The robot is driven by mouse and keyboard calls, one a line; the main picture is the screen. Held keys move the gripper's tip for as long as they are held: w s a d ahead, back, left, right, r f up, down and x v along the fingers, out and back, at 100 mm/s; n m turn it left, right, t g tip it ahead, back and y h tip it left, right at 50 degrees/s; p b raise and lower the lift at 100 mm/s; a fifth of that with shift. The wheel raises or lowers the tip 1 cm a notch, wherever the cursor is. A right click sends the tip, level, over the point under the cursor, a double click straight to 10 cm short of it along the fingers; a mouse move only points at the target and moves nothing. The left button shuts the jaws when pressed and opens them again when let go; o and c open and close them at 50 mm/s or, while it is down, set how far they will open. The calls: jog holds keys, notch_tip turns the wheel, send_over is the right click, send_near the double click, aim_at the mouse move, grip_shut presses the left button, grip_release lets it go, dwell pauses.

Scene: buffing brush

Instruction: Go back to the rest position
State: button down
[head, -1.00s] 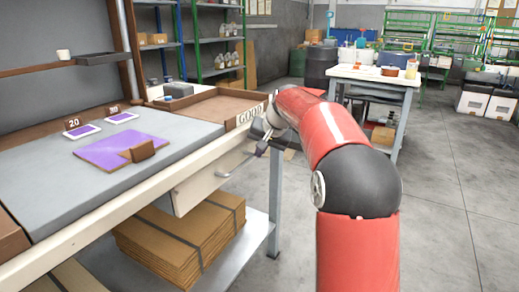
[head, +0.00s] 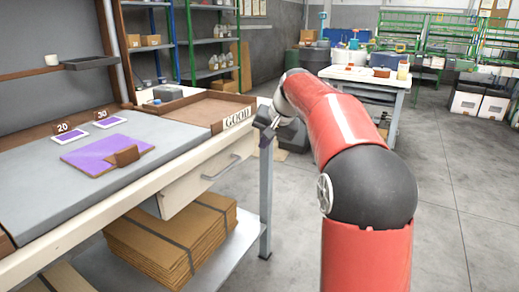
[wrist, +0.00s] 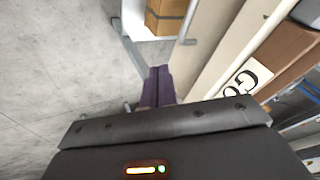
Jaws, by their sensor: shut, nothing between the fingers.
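My gripper (head: 266,138) hangs at the end of my red arm, off the bench's right front corner, beside the GOOD sign (head: 237,117). It is apart from the bench as far as I can tell. In the wrist view its dark purple fingers (wrist: 157,86) are together with nothing between them, with grey floor to their left and the bench front to their right.
The grey bench top (head: 165,130) has a wooden tray (head: 210,108) at its right end. A drawer handle (head: 222,168) sticks out of the front below. Flat cardboard (head: 170,235) lies on the lower shelf. A white table (head: 365,75) stands behind my arm. Floor at right is clear.

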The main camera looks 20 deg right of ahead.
jog(key=s+a+r+n, duration=0.1)
jog(key=s+a+r, duration=0.1)
jog(key=s, duration=0.4)
jog(key=s+a+r, duration=0.1)
jog(key=s+r, duration=0.1)
jog(key=s, duration=0.3)
jog(key=s+a+f+n, duration=0.1)
jog(key=s+f, duration=0.4)
jog(key=s, duration=0.3)
jog(key=s+a+f+n+h, duration=0.1)
jog(key=s+f, duration=0.3)
jog(key=s, duration=0.5)
jog(key=s+a+f+n+h, duration=0.1)
jog(key=s+f, duration=0.4)
jog(key=s, duration=0.4)
jog(key=shift+a+f+n, duration=0.3)
jog(key=shift+a+f, duration=0.05)
jog(key=shift+a, duration=0.05)
